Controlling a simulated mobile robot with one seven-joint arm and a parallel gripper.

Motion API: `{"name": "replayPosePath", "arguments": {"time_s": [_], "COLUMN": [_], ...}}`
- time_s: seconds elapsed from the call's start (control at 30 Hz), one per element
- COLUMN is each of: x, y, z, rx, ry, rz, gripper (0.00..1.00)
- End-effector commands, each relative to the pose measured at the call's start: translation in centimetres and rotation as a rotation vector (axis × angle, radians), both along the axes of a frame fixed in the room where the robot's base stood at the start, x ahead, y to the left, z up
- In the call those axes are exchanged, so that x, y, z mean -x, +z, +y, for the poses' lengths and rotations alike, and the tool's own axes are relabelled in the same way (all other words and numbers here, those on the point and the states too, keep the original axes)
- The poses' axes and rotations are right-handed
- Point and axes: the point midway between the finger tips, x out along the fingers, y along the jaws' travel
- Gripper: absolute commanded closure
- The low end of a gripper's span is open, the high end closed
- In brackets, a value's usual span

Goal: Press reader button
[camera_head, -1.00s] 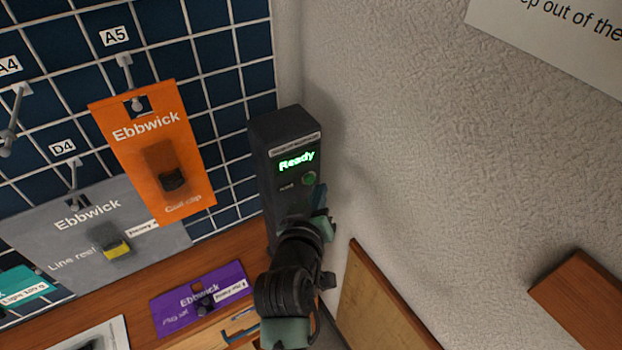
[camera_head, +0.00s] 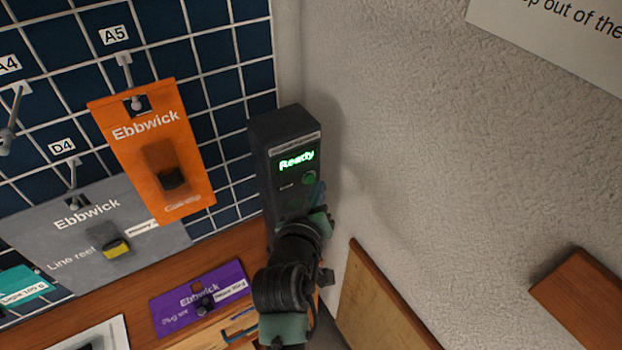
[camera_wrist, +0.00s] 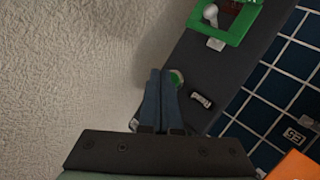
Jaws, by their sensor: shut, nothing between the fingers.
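The reader (camera_head: 284,165) is a dark grey upright box by the wall corner, with a lit green display (camera_head: 297,160) that reads "Ready". Its round green button (camera_head: 309,178) is below the display, on the right. My gripper (camera_head: 318,192) is shut and empty, with its blue fingertips just below the button in the head view. In the wrist view the shut fingers (camera_wrist: 161,72) point at the reader (camera_wrist: 213,75), and the green button (camera_wrist: 177,77) shows partly behind the right fingertip. I cannot tell whether the fingertips touch the button.
An orange Ebbwick pack (camera_head: 150,150) hangs on the wire grid left of the reader. A grey pack (camera_head: 85,230) hangs lower left. A purple pack (camera_head: 200,298) lies on the wooden surface below. The rough pale wall (camera_head: 430,150) is close on the right.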

Motion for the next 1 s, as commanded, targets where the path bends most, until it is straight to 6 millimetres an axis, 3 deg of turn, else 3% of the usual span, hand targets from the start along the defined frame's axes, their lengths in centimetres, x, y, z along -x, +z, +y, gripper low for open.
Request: {"name": "replayPosePath", "arguments": {"time_s": [1.0], "x": [-0.81], "y": [-0.01], "z": [0.62], "rx": [0.001], "ry": [0.001], "rz": [-0.001], "gripper": [1.0]}}
